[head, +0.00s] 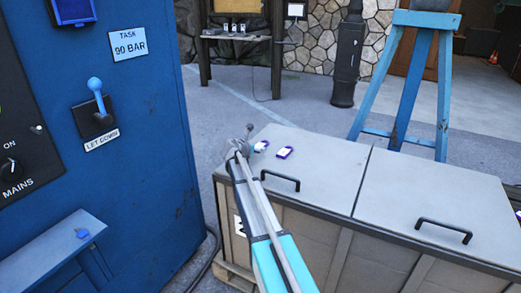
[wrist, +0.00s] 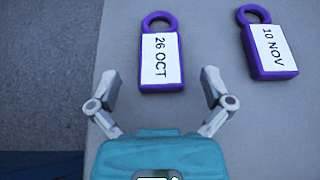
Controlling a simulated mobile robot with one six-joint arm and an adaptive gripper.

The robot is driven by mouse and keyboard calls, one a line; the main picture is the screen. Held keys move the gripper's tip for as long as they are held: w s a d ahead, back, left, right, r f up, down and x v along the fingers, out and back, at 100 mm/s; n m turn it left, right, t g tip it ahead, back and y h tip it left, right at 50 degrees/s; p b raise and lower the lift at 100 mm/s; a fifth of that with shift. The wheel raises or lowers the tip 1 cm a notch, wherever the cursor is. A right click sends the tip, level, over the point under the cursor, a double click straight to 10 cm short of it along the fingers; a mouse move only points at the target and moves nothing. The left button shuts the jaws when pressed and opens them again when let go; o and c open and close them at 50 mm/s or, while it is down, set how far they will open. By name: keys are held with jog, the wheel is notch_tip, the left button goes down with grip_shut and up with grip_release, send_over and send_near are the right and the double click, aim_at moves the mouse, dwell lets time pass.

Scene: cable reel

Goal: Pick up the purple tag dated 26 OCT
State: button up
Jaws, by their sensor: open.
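The purple tag dated 26 OCT (wrist: 160,62) lies flat on the pale lid of a chest, its white label and purple ring facing up in the wrist view. My gripper (wrist: 159,88) is open, with one finger on each side of the tag's lower part in that view. I cannot tell how high the fingers are above the lid. A second purple tag, dated 10 NOV (wrist: 270,45), lies to the right. In the head view my gripper (head: 243,142) is over the chest's far left corner, beside two small purple and white tags (head: 261,146) (head: 284,153).
The chest lid (head: 325,150) has two black handles (head: 280,181) (head: 444,231). A blue machine cabinet (head: 130,150) with a lever stands at the left. A blue trestle (head: 400,90) stands behind the chest. The lid between the tags and the right handle is clear.

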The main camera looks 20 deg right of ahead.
jog(key=shift+x, duration=1.1)
jog(key=c, duration=1.2)
jog(key=shift+r, duration=0.15)
notch_tip(320, 180, up, 3)
jog(key=shift+f+p, duration=0.15)
jog(key=shift+p, duration=1.1)
jog(key=s+d+r+p, duration=0.2)
jog(key=s+r+p, duration=0.8)
jog(key=s, duration=0.4)
